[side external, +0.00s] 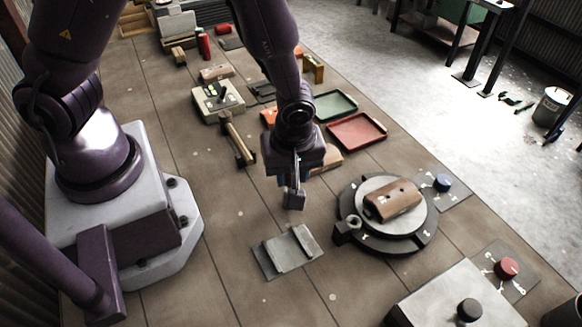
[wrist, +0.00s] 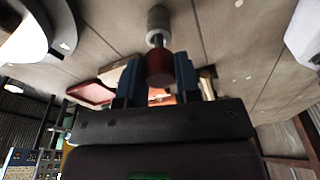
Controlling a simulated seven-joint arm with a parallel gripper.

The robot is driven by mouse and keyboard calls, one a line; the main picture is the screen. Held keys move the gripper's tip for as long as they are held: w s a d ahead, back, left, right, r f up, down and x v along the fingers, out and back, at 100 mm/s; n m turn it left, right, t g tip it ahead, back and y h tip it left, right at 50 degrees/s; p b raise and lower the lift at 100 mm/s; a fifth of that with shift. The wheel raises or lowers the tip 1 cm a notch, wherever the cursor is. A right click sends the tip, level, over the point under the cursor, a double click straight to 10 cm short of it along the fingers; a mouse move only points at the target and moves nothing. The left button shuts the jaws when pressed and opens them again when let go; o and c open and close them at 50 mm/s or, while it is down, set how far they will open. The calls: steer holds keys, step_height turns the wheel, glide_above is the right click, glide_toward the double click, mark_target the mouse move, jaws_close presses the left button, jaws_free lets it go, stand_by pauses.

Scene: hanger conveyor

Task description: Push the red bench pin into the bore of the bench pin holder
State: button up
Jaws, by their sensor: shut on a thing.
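In the wrist view my gripper (wrist: 157,72) has its two blue fingers closed on a red cylinder (wrist: 160,68), which appears to be the red bench pin. A dark neck and a pale grey round end show beyond it. In the side view my gripper (side external: 295,182) points down, with a grey piece (side external: 294,200) below its fingers, apart from the floor; the red part is hidden there. A brown block (side external: 385,205) lies on the round turntable (side external: 352,240) to the right.
A grey plate (side external: 288,252) lies in front of my gripper. Red (side external: 357,130) and green (side external: 335,106) trays lie behind. A red knob (side external: 507,268) and a blue knob (side external: 443,182) sit at right. A wooden-handled tool (side external: 238,142) lies at left.

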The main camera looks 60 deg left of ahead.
steer(key=shift+f, duration=1.2)
steer(key=o, duration=0.6)
steer(key=shift+o, duration=0.2)
steer(key=o, duration=0.6)
steer(key=shift+c, duration=0.2)
steer(key=shift+r, duration=3.05)
